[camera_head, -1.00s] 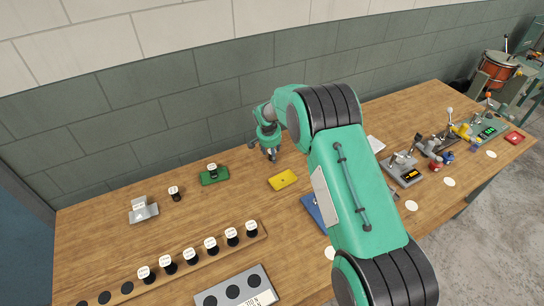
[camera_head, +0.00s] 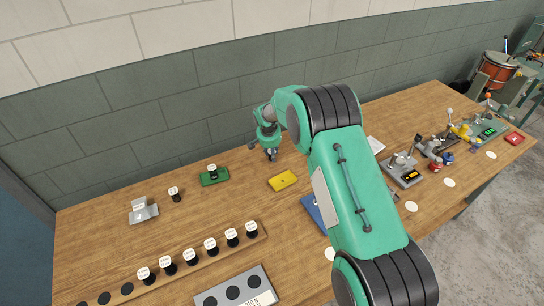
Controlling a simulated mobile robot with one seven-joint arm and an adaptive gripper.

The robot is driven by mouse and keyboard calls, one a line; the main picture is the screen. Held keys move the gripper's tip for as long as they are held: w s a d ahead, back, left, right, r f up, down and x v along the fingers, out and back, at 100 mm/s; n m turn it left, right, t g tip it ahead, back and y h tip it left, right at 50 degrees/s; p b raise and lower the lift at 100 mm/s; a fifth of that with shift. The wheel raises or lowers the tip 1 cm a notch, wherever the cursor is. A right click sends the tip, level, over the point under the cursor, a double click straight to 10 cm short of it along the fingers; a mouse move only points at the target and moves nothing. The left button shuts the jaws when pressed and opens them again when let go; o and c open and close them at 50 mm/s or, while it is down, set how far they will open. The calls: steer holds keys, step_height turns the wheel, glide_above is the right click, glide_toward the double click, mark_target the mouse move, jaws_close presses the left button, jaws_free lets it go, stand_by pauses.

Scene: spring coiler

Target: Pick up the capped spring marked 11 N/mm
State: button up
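Several capped springs with white tops and dark bodies stand in a row in the wooden rack (camera_head: 125,303) at the front left; one of them is the rack's right-end spring (camera_head: 251,229). Another capped spring (camera_head: 174,194) stands alone on the table, and one more (camera_head: 212,169) stands on a green block (camera_head: 215,178). The cap markings are too small to read, so I cannot tell which is 11 N/mm. My gripper (camera_head: 271,157) points down over the back of the table, behind the yellow block, apart from all the springs. Its fingers are too small to judge.
A yellow block (camera_head: 283,181) lies in front of my gripper. A grey bracket (camera_head: 143,211) stands at the left, and a grey tray with dark round recesses (camera_head: 268,277) lies at the front. Lever devices (camera_head: 404,170) stand at the right. The table between rack and green block is clear.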

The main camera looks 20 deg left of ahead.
steer(key=shift+r, duration=0.75)
step_height(320, 180, up, 2)
steer(key=shift+r, duration=0.15)
steer(key=s+d, duration=0.2)
steer(key=s, duration=0.2)
steer(key=s+d, duration=0.3)
steer(key=s, duration=0.2)
steer(key=s+d+r, duration=0.1)
steer(key=s+d, duration=0.2)
steer(key=s, duration=0.2)
steer(key=shift+p, duration=0.35)
steer(key=shift+r, duration=0.1)
